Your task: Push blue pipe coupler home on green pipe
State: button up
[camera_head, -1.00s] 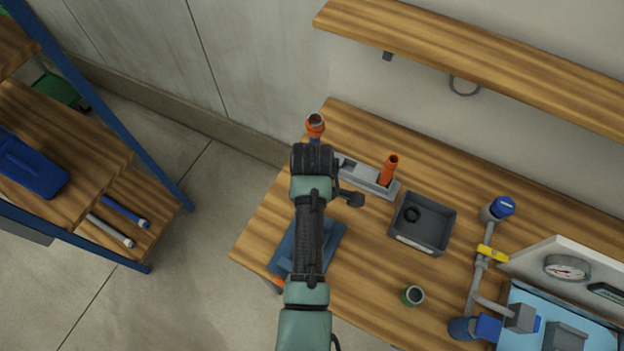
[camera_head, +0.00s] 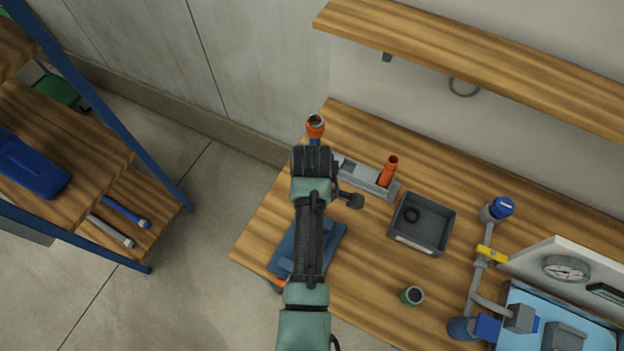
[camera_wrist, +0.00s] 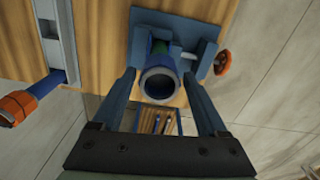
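The blue pipe coupler (camera_wrist: 159,84) shows in the wrist view, its open round end facing the camera. A little of the green pipe (camera_wrist: 174,47) shows behind it, at a blue clamp stand (camera_wrist: 205,28) with an orange handwheel (camera_wrist: 222,62). My gripper (camera_wrist: 159,74) is open, with one finger on each side of the coupler and small gaps between; I see no firm contact. How far the coupler sits on the pipe cannot be told. In the head view my arm hides the coupler and pipe, and the stand (camera_head: 326,240) shows only partly.
A grey rack (camera_head: 362,176) with an orange-topped piece (camera_head: 388,170) lies right of my wrist. Another orange-ringed piece (camera_head: 315,126) stands just beyond. A grey bin (camera_head: 437,231), a small green-sided cup (camera_head: 412,296) and grey piping (camera_head: 478,272) stand farther right. A wooden shelf (camera_head: 470,55) overhangs the back.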

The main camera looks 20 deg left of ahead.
jog(key=shift+r, duration=0.2)
jog(key=shift+r+p, duration=2.1)
jog(key=shift+p, duration=0.25)
jog(key=o, duration=0.4)
jog(key=shift+r, duration=0.1)
jog(key=shift+r+p, duration=0.6)
jog(key=shift+r, duration=3.8)
